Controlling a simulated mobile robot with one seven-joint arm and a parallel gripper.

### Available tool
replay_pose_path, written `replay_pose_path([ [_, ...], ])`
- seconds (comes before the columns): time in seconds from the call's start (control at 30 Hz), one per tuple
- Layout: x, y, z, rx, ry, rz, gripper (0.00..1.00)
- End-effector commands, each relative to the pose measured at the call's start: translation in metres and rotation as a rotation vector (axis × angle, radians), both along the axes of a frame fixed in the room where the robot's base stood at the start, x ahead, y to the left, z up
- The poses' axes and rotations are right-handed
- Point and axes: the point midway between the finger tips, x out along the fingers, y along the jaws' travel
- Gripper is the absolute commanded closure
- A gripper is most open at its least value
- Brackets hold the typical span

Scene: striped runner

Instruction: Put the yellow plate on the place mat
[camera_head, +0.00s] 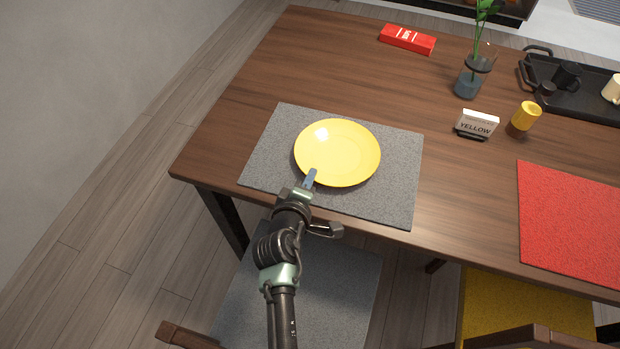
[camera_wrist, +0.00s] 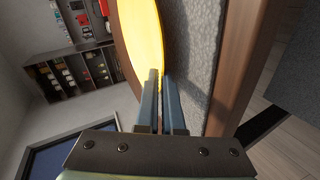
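The yellow plate (camera_head: 345,150) is over the grey place mat (camera_head: 390,199), near its middle and within its edges. I cannot tell whether it rests flat or is held slightly above the mat. My gripper (camera_head: 310,178) reaches in from the front to the plate's near rim. In the wrist view the two fingers (camera_wrist: 162,90) are close together, with the plate's rim (camera_wrist: 148,45) between their tips. The mat (camera_wrist: 200,50) runs alongside the fingers there. The fingers hide a small part of the near rim.
A red place mat (camera_head: 570,222) lies at the right. A "YELLOW" card (camera_head: 477,124), yellow cup (camera_head: 525,116), glass vase (camera_head: 468,84), red box (camera_head: 407,39) and black tray (camera_head: 585,103) stand farther back. A grey-seated chair (camera_head: 330,290) is below the front edge.

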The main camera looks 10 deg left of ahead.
Motion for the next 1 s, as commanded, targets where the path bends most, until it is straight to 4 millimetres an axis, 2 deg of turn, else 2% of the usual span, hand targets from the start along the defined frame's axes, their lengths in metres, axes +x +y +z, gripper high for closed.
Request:
replay_pose_path([
  [0.23,0.001,0.0,0.0,0.0,-0.005,0.001,1.0],
  [0.3,0.0,0.0,-0.001,0.0,0.0,0.0,0.83],
  [0.67,0.0,0.0,0.003,0.0,0.0,0.0,0.83],
  [0.87,-0.021,0.003,0.012,0.0,0.0,0.001,0.83],
  [1.0,-0.046,0.006,0.024,-0.002,0.001,0.001,0.83],
])
